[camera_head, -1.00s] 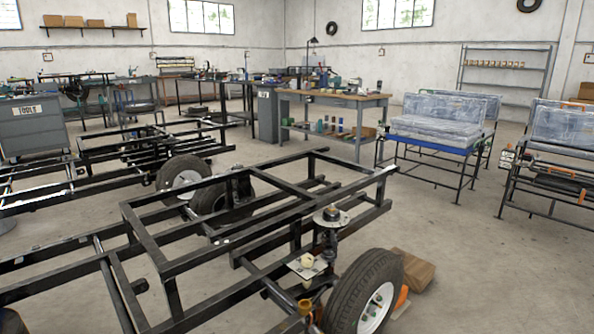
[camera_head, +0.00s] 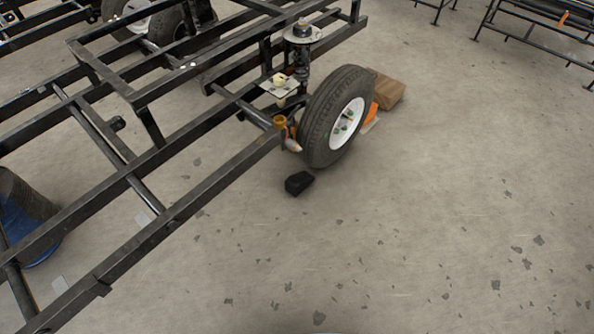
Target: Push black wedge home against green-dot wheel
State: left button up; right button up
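The black wedge (camera_head: 298,183) lies on the concrete floor, on the near side of the wheel. A strip of floor shows between it and the tyre, so it looks apart from the tread. The wheel (camera_head: 318,118) has a black tyre and a white rim with small green marks around the hub. It stands upright at the end of the frame's axle. Neither of my grippers is in view.
The black trailer frame (camera_head: 178,210) runs across the left, above the floor. An orange chock (camera_head: 371,116) and a wooden block (camera_head: 388,92) sit at the wheel's far side. A suspension spring (camera_head: 302,62) stands above the axle. The floor (camera_head: 430,220) at right and front is clear.

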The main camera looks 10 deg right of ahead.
aim_at(295, 184)
jog(key=i+l+u, duration=0.15)
jog(key=l, duration=0.45)
jog(key=l+u, duration=0.1)
jog(key=l, duration=0.45)
jog(key=i+l, duration=0.15)
jog(key=i, duration=0.85)
